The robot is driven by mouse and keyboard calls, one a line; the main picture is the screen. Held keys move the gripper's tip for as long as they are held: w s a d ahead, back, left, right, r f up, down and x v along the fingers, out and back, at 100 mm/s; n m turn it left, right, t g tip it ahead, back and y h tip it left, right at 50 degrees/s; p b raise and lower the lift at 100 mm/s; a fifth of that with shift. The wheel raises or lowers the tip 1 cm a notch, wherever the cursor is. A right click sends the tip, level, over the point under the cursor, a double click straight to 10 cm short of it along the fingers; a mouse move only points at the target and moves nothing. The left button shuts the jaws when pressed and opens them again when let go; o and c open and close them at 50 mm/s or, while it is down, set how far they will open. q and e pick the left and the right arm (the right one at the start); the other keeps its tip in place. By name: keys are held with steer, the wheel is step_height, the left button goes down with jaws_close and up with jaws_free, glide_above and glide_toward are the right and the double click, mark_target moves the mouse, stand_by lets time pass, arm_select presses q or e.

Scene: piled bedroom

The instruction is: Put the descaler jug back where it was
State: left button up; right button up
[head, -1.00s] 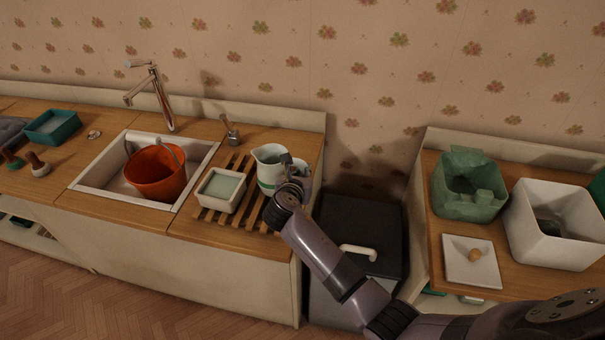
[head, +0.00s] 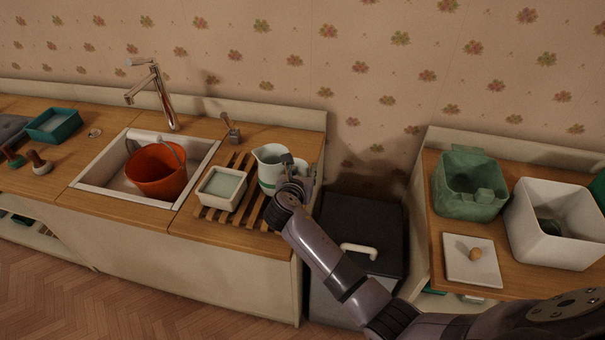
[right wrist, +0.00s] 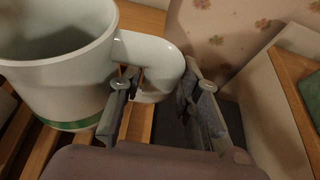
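The descaler jug (head: 270,170) is pale with a green band near its base. It stands upright on the slatted wooden rack (head: 246,213) right of the sink. In the right wrist view the jug (right wrist: 60,75) fills the left side, and its handle (right wrist: 160,60) curves toward my right gripper. My right gripper (head: 291,175) is at the jug's right side. In the right wrist view its fingers (right wrist: 160,102) stand apart, one on either side of the handle, and look open; contact is hard to judge. My left gripper is out of view.
A white square dish (head: 221,189) sits left of the jug on the rack. An orange bucket (head: 155,175) is in the sink. A dark lidded bin (head: 345,270) fills the gap between counters. A green container (head: 468,198) and white bin (head: 550,238) stand at right.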

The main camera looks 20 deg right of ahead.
steer(key=v, duration=1.2)
